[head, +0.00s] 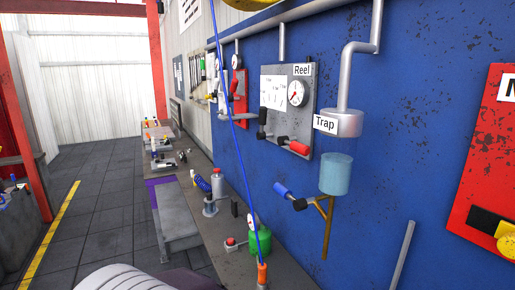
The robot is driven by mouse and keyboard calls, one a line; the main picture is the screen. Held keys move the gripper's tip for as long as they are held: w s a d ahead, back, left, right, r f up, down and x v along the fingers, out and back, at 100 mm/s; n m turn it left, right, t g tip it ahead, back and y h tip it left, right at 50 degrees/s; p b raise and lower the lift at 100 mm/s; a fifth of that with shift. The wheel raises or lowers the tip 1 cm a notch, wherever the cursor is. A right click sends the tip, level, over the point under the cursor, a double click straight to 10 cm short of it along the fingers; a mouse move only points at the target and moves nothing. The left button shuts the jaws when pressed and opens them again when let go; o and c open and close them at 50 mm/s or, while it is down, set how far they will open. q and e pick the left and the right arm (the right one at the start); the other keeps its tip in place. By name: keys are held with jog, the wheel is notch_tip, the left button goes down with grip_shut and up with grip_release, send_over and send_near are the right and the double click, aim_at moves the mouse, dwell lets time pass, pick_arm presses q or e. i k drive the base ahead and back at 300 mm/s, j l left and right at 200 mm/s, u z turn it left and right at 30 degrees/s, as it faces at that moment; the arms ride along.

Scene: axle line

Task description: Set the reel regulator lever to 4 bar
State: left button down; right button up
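The grey reel panel (308,128) is on the blue wall, right of centre in the head view, under a "Reel" label (302,70). It carries a round white gauge (297,93) with a red needle and a white marked card (272,92). Below the card is a black-handled lever (262,122), its handle roughly upright. A red-handled lever (297,147) points to the lower right beside it. I cannot tell which one is the regulator lever. The card's marks and the gauge's numbers are too small to read. Neither gripper is in view.
A "Trap" label (325,124) and a clear bowl (336,174) on a pipe are right of the panel. A blue hose (236,115) hangs in front, left of the panel. Below, a bench (283,272) holds a green canister (260,243). Floor (105,205) is open at left.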

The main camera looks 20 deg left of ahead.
aim_at(261, 135)
jog(key=i+j+z, duration=0.15)
jog(key=j, duration=0.15)
jog(key=i+j+z, duration=0.3)
jog(key=j, duration=0.25)
jog(key=j+z, duration=0.1)
jog(key=j, duration=0.55)
jog(key=k+j+z, duration=0.15)
jog(key=j, duration=0.45)
jog(key=i, duration=0.05)
